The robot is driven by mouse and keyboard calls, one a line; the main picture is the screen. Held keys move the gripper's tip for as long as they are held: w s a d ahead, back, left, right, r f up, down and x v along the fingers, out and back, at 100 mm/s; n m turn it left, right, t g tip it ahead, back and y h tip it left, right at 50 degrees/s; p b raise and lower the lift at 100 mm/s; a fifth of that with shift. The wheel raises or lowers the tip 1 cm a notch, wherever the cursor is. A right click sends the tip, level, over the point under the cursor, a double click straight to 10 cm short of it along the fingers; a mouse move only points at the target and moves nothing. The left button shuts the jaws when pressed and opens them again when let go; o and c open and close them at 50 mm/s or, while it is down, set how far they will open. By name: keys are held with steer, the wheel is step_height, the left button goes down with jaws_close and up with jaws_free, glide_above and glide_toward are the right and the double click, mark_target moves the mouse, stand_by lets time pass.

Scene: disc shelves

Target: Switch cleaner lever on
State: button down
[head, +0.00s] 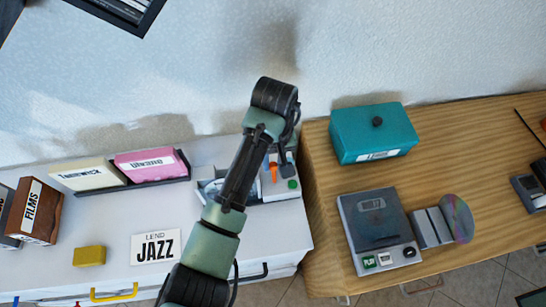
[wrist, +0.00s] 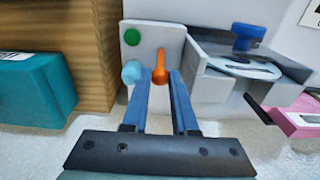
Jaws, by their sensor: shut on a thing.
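The cleaner is a pale grey unit with a disc tray, standing at the right end of the white counter. In the wrist view its upright panel (wrist: 170,38) carries a green button (wrist: 132,37) and an orange lever (wrist: 160,62). A light blue round knob (wrist: 131,72) sits just left of the lever. My gripper (wrist: 160,82) is shut on the orange lever, with one blue finger on each side of it. In the head view the lever (head: 273,168) and green button (head: 292,184) show beside my arm, which hides much of the cleaner and the fingertips.
A teal box (head: 365,145) and a grey player (head: 375,225) stand on the wooden counter to the right. A pink case (head: 150,163), a JAZZ card (head: 156,247) and a yellow block (head: 89,256) are on the white counter. The wall is close behind.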

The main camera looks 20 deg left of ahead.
mark_target(274, 176)
steer(key=shift+s+d+r+t+y+p, duration=0.25)
steer(key=shift+s+d+t+p, duration=0.3)
steer(key=shift+p, duration=0.35)
steer(key=shift+s+d+f+t+y, duration=0.15)
steer(key=shift+s+t+y, duration=0.2)
steer(key=shift+t, duration=0.15)
steer(key=shift+s+d+f+t+y, duration=0.1)
steer(key=shift+s+f+t+y, duration=0.15)
steer(key=shift+t, duration=0.2)
steer(key=shift+s+d+f+t+y+b, duration=0.1)
steer(key=shift+s+d+t+y+b, duration=0.15)
steer(key=shift+s+t+y+b, duration=0.25)
steer(key=shift+s+d+f+t+y+b, duration=0.1)
steer(key=shift+s+d+t+y+b, duration=0.2)
steer(key=shift+t+b, duration=0.35)
steer(key=shift+s+d+t+y+b, duration=0.1)
steer(key=shift+s+t+y+b, duration=0.15)
steer(key=shift+t+y+b, duration=0.65)
steer(key=shift+h, duration=0.25)
steer(key=c, duration=1)
jaws_free()
steer(key=shift+r, duration=0.1)
